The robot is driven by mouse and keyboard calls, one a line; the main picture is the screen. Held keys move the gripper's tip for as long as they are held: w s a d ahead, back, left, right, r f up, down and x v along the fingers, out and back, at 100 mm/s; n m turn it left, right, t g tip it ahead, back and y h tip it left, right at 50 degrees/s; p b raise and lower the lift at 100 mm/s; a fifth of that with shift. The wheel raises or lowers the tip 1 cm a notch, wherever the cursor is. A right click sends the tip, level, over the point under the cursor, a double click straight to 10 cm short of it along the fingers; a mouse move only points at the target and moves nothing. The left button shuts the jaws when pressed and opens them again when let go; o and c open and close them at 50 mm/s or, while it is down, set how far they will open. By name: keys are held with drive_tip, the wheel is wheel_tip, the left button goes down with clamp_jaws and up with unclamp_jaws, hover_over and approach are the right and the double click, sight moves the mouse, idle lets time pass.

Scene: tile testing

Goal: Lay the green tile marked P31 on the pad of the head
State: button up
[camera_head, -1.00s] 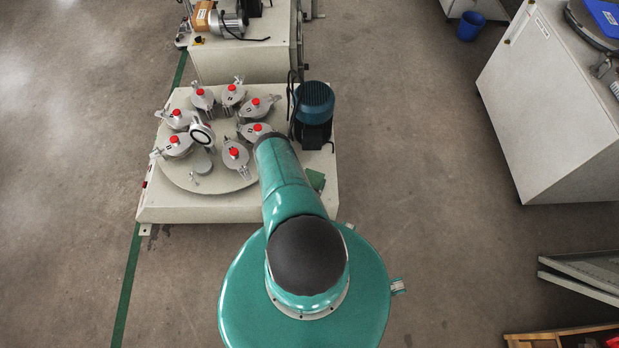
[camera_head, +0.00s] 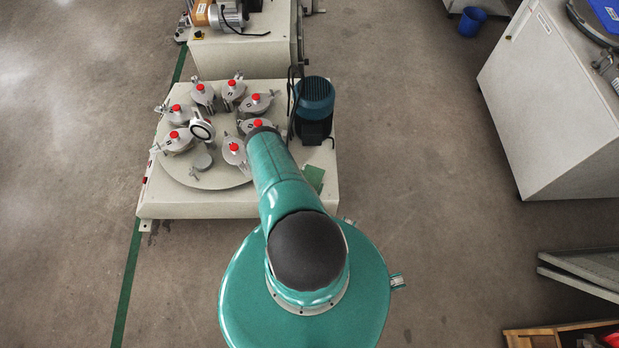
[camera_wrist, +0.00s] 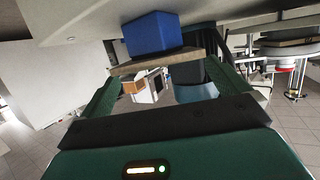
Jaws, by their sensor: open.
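A flat green tile (camera_head: 313,178) lies on the right part of the pale machine top, just right of my arm. Its marking cannot be read. One head on the round plate stands open, its white-faced round lid (camera_head: 202,130) tipped up. A grey round pad (camera_head: 202,161) shows in front of that lid. My gripper (camera_wrist: 158,66) is open in the wrist view, its two green fingers apart. In the head view my arm hides the gripper.
Several closed heads with red knobs, such as one at the back (camera_head: 232,85), ring the round plate (camera_head: 225,182). A dark blue motor (camera_head: 315,100) stands at the back right. In the wrist view, a blue block (camera_wrist: 152,35) and a beige slab (camera_wrist: 155,61) appear beyond the fingers.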

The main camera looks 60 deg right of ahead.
drive_tip(key=v, duration=0.7)
